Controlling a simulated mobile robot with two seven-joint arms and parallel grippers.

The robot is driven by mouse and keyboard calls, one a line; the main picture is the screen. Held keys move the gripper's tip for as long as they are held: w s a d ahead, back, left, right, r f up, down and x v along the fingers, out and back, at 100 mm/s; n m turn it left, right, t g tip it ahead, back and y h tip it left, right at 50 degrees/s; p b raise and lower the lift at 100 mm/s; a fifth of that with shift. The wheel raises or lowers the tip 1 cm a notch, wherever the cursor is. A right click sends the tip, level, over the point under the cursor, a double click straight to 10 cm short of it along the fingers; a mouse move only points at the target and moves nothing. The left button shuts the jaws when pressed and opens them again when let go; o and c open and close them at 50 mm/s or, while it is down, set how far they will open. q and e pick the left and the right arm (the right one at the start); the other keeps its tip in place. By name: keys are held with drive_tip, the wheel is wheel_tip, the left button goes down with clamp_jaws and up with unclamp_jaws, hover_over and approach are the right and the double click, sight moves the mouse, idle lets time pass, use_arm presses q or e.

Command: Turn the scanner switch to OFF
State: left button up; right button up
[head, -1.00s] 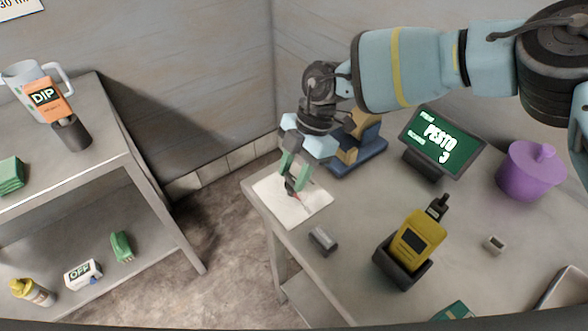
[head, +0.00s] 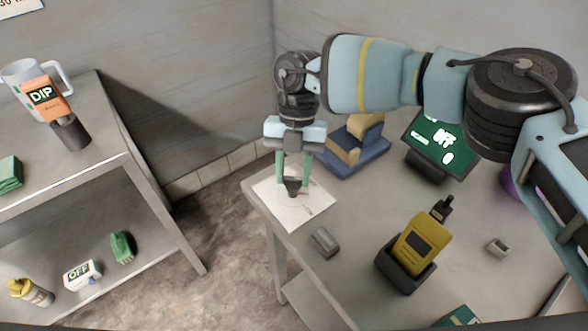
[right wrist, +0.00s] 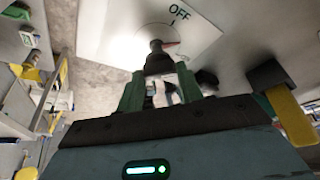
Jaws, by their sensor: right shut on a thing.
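The scanner switch is a dark knob (head: 292,187) with a red pointer on a white plate (head: 285,214) at the table's near left corner. The right wrist view shows the knob (right wrist: 157,47) and an OFF label (right wrist: 180,12) with a tick mark on the plate. The red pointer there points sideways, near the OFF tick but not clearly in line with it. My right gripper (head: 293,180) is upright over the plate, its green fingers shut on the knob. The display (head: 437,143) behind reads OFF and 0. My left gripper is in no view.
A yellow scanner (head: 422,243) stands in a dark cradle on the table. A small grey block (head: 325,242) lies near the plate. A blue and tan object (head: 355,148) sits behind. A purple pot (head: 508,182) is mostly hidden by my arm. A shelf (head: 140,195) stands left.

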drive_tip(key=n+h, duration=0.1)
drive_tip(key=n, duration=0.1)
drive_tip(key=n+b, duration=0.1)
drive_tip(key=n, duration=0.1)
drive_tip(key=shift+a+f+n+h, duration=0.1)
drive_tip(key=shift+a+n+h, duration=0.05)
drive_tip(key=shift+n+h, duration=0.2)
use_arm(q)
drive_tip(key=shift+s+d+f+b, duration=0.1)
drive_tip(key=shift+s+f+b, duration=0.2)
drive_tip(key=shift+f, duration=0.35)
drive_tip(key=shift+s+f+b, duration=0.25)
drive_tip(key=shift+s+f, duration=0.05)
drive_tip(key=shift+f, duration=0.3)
use_arm(e)
drive_tip(key=shift+a+n+t+h, duration=0.1)
drive_tip(key=shift+n+t+h, duration=0.25)
drive_tip(key=shift+n, duration=0.8)
drive_tip(key=shift+n+t+h, duration=0.15)
drive_tip(key=shift+n+h, duration=0.35)
drive_tip(key=shift+n, duration=0.6)
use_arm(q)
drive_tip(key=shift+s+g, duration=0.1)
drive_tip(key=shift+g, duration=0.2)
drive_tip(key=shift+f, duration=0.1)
use_arm(e)
drive_tip(key=o, duration=1)
